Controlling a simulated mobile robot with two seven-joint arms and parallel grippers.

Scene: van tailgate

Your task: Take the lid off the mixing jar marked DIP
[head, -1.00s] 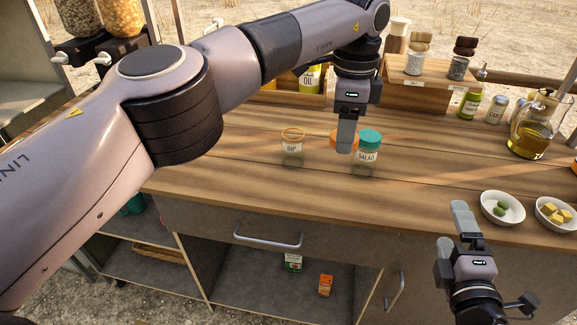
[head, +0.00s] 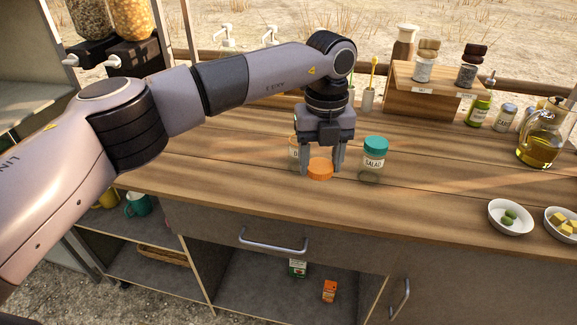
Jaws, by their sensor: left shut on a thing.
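The DIP jar (head: 293,153) stands on the counter, partly hidden behind my left gripper's left finger. Its label is mostly covered. An orange lid (head: 320,170) is apart from the jar, in front and to the right of it. My left gripper (head: 321,165) points down and is shut on this lid, one finger on each side. The lid is at or close above the counter; I cannot tell whether it touches. The SALAD jar (head: 375,162) with its teal lid stands upright to the right, clear of the gripper. My right gripper is out of view.
A bowl with green pieces (head: 510,217) and a bowl with yellow cubes (head: 563,224) are at the right. An oil jug (head: 540,140) and several bottles stand behind them. A wooden riser (head: 430,92) holds two shakers. The counter (head: 430,200) in front of the SALAD jar is bare.

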